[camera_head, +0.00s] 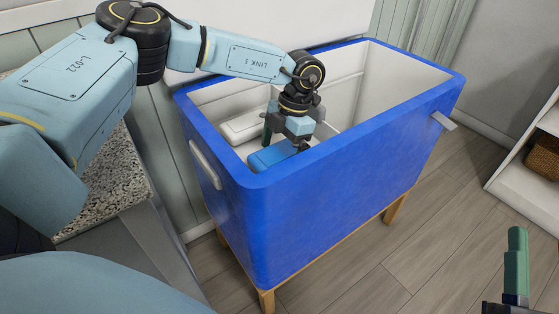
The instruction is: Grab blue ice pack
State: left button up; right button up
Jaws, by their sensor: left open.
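The blue ice pack (266,158) lies inside the blue cooler chest (330,190), partly hidden by the chest's front wall and my gripper. My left gripper (284,138) reaches down into the chest, right above the ice pack. It is open, with one green finger showing on its left side; its tips are partly hidden, and I cannot tell whether they touch the pack. My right gripper (514,270) shows only in part at the lower right corner, with one green finger upright, away from the chest.
The chest stands on wooden legs, with raised rims around the opening. A white block-shaped item (243,126) lies inside near the left. A speckled counter (110,185) stands left of the chest. A white shelf with a wicker basket (543,156) is at the right. Bare floor lies between.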

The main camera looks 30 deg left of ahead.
pick_arm(q)
jog(key=shift+f, duration=0.25)
jog(key=c, duration=1.1)
jog(key=shift+c, duration=0.8)
jog(key=shift+r, duration=0.2)
